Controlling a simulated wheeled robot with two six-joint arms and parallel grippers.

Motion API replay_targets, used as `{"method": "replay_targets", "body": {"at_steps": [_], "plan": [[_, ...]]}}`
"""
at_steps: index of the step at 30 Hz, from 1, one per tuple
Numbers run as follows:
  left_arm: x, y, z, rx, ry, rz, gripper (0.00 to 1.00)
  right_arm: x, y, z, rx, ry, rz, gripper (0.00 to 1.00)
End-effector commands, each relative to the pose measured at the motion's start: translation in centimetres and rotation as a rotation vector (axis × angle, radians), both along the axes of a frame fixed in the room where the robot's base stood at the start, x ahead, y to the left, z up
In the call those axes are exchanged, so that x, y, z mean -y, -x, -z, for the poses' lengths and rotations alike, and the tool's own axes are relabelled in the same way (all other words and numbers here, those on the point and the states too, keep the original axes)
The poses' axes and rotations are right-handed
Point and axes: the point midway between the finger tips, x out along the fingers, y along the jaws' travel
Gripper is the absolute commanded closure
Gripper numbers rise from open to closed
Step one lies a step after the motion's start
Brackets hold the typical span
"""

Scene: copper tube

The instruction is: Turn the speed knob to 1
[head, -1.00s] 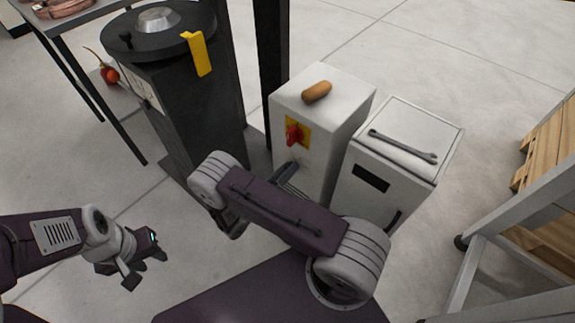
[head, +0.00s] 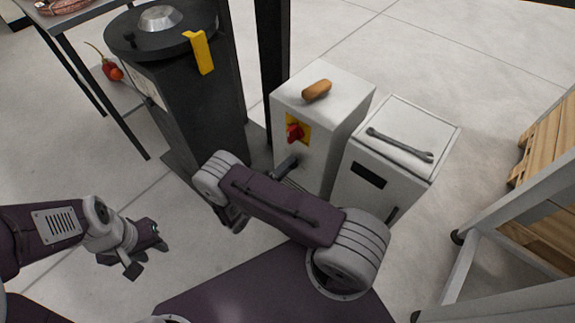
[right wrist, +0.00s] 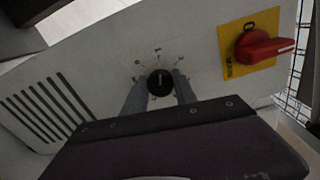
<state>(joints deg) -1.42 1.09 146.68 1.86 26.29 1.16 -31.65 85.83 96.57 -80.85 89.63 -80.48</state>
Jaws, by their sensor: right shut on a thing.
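The speed knob (right wrist: 160,82) is a small round black dial on the white cabinet's front, seen in the right wrist view. Its white pointer line points roughly up in that view. Small marks surround it, too small to read surely. My right gripper (right wrist: 160,90) is shut on the knob, one finger on each side. In the head view my right arm hides the knob, and only part of that gripper shows against the white cabinet (head: 311,115). My left gripper (head: 148,252) is open and empty above the floor at the left.
A red rotary switch on a yellow plate (right wrist: 266,47) sits beside the knob. A brown handle-shaped object (head: 317,91) lies on the cabinet. A second white cabinet (head: 407,150) with a wrench stands at right. A black machine (head: 190,100) stands at left.

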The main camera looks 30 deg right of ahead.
Motion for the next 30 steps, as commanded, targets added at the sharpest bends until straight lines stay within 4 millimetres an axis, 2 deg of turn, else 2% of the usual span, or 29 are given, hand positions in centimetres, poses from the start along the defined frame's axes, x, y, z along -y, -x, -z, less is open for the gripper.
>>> {"method": "replay_targets", "body": {"at_steps": [18,19,21,30], "plan": [[0.0,0.0,-0.04,0.0,0.0,0.0,0.64,-0.01,0.05,0.15,-0.037,0.012,0.001,1.0],[0.0,0.0,-0.04,0.0,0.0,0.0,0.64,-0.01,0.05,0.15,-0.037,0.012,0.001,0.61],[0.0,0.0,-0.04,0.0,0.0,0.0,0.64,-0.01,0.04,0.13,-0.037,0.013,0.001,0.45],[0.0,0.0,-0.13,0.0,0.0,0.0,0.64,-0.12,0.05,0.03,-0.035,0.014,0.0,0.45]]}}
